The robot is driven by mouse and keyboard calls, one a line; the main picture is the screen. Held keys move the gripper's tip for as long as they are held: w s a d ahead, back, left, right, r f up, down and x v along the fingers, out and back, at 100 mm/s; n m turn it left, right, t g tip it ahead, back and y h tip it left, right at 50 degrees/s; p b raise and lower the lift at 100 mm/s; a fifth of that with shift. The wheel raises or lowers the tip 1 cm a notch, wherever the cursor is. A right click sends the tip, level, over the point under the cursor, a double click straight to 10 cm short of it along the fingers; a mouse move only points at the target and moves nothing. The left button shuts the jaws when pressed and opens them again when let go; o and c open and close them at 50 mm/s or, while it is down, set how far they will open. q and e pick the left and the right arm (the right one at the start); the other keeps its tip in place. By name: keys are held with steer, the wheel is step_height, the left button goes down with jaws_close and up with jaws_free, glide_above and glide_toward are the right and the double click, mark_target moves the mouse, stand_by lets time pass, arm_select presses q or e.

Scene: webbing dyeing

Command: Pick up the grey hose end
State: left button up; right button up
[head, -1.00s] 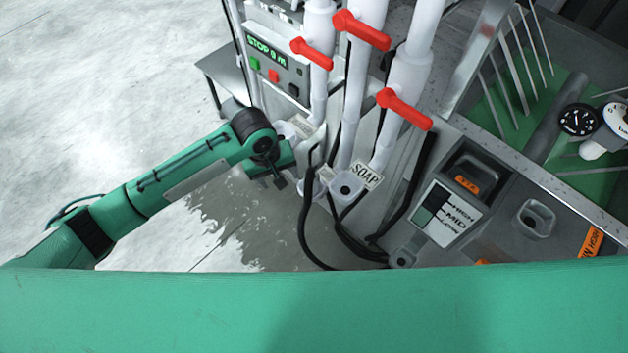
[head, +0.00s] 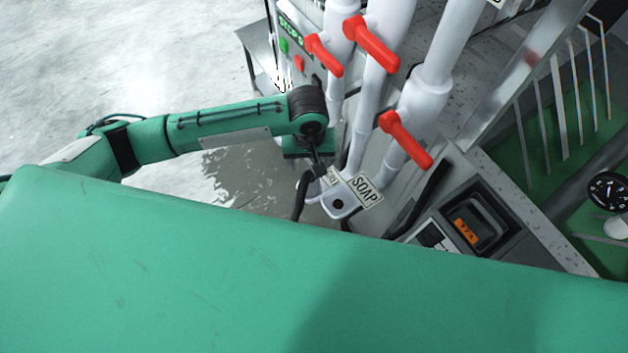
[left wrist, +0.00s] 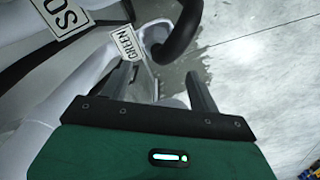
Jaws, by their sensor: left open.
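My left gripper (head: 319,163) points down at the near side of the white pipes. It is open. In the left wrist view its fingers (left wrist: 172,84) stand apart, with a dark curved hose (left wrist: 183,32) just beyond them. This hose also shows in the head view (head: 299,198), close below the gripper; I cannot see contact. It looks dark grey to black, and I cannot make out its end clearly. A white holder (head: 339,204) is beside it, partly behind a SOAP tag (head: 366,189). A GREEN tag (left wrist: 127,43) hangs beside the hose in the wrist view.
White pipes with red valve handles (head: 405,139) rise right of the gripper. A control panel (head: 291,42) stands behind. My own green arm covers the lower head view. Wet floor (head: 240,175) lies open at left.

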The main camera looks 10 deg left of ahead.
mark_target(311, 178)
arm_select(q)
step_height(311, 178, down, 4)
steer(key=shift+w+r, duration=0.1)
steer(key=shift+d+f+p, duration=0.1)
steer(key=shift+f+p, duration=0.3)
steer(key=shift+f, duration=0.1)
steer(key=shift+f+p, duration=0.7)
steer(key=shift+f, duration=1.65)
steer(key=c, duration=1.3)
arm_select(e)
steer(key=shift+s+a+r, duration=0.1)
steer(key=shift+a+r, duration=0.2)
steer(key=shift+r, duration=0.3)
steer(key=shift+s+a+r, duration=0.1)
steer(key=shift+a+r, duration=0.15)
steer(key=shift+r, duration=0.35)
arm_select(q)
steer(key=shift+r, duration=0.15)
